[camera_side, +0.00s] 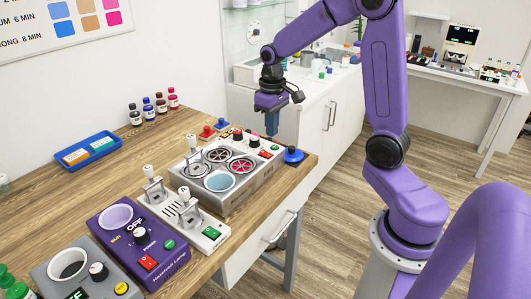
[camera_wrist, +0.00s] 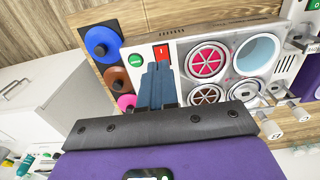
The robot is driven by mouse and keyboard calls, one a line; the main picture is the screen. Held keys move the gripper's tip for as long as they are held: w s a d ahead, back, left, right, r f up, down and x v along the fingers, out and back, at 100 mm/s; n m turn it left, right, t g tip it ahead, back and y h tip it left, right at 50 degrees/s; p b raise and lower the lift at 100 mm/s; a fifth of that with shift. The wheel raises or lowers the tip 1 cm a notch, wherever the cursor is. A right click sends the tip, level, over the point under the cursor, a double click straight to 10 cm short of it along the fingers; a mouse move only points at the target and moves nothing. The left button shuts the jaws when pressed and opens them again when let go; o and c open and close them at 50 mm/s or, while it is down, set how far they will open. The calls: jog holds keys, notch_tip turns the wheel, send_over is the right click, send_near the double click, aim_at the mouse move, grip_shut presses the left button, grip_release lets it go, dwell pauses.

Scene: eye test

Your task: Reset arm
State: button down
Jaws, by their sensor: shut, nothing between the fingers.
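My gripper (camera_side: 271,133) hangs from the purple arm with its blue fingers pointing down. It is shut and empty, above the right back end of the grey machine (camera_side: 228,199). In the wrist view the closed fingers of my gripper (camera_wrist: 158,66) reach up over the same machine's edge, beside a red switch (camera_wrist: 161,51) and a green button (camera_wrist: 135,60). I cannot tell how far the fingertips are from the machine.
A purple lamp box (camera_side: 138,242), a white lever unit (camera_side: 187,217) and a grey box (camera_side: 88,272) stand to the left on the wooden table (camera_side: 112,181). A blue tray (camera_side: 88,149) and small bottles (camera_side: 161,106) stand behind. A blue knob (camera_side: 294,156) is by the right edge.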

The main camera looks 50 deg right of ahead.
jog(key=s+a+r+n, duration=0.1)
jog(key=s+a+n, duration=0.2)
jog(key=s+a, duration=0.35)
jog(key=s+a+n, duration=0.4)
jog(key=s, duration=0.5)
jog(key=s+a+n, duration=0.4)
jog(key=s+n, duration=0.1)
jog(key=s, duration=0.4)
jog(key=shift+s+n, duration=0.15)
jog(key=shift+n, duration=0.15)
